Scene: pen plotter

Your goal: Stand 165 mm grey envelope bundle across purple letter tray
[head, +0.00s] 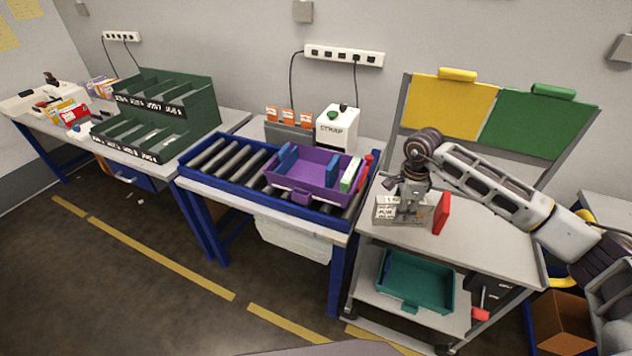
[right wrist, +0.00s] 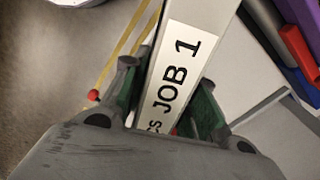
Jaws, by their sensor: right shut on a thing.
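The grey envelope bundle (head: 386,211), with a white printed label, is at the left end of the cart top. My right gripper (head: 408,209) points down and is shut on it. In the right wrist view the bundle (right wrist: 178,75) reads "JOB 1" and lies between the fingers (right wrist: 165,108). I cannot tell if its underside touches the cart. The purple letter tray (head: 297,194) sits on the roller conveyor, left of the gripper. It holds blue upright pieces (head: 332,170) and a white-and-green bundle (head: 350,174) at its right side. My left gripper is not in view.
A red block (head: 442,213) stands right beside the bundle on the cart top (head: 490,243). Red pieces (head: 366,170) stand by the tray's right end. A white STRAP machine (head: 337,130) is behind the tray. A teal tray (head: 415,282) is on the lower shelf.

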